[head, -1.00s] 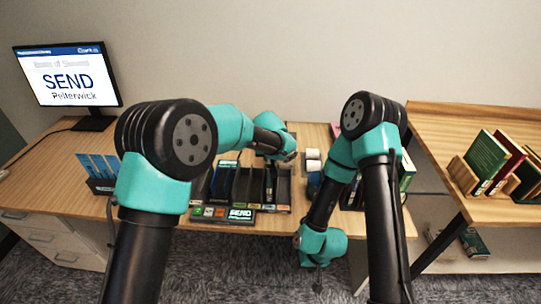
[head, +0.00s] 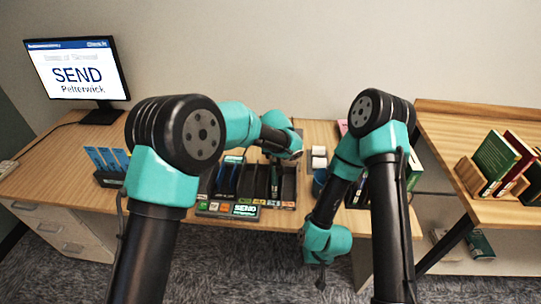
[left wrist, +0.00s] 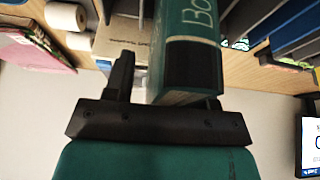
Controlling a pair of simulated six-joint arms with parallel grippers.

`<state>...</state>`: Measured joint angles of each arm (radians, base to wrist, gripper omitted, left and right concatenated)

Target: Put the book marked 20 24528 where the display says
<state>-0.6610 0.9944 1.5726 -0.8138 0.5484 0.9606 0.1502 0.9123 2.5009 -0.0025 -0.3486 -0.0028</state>
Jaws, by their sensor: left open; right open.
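The display (head: 75,75) at the back left reads "SEND Pelterwick". A small panel (head: 245,210) on the front of the dark slotted sorter (head: 290,185) also reads "SEND". My left gripper is over the sorter in the head view, its fingertips hidden by my arm. In the left wrist view, my left gripper (left wrist: 165,80) is open, with a green book (left wrist: 193,65) in front of its palm, beside the visible finger. The book's number cannot be read. My right gripper (head: 321,277) is open and hangs low in front of the desk, away from the sorter.
Blue upright items in a dark holder (head: 110,180) stand left of the sorter. A wooden rack with green and red books (head: 505,160) stands on the right-hand table. A gap separates the two tables.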

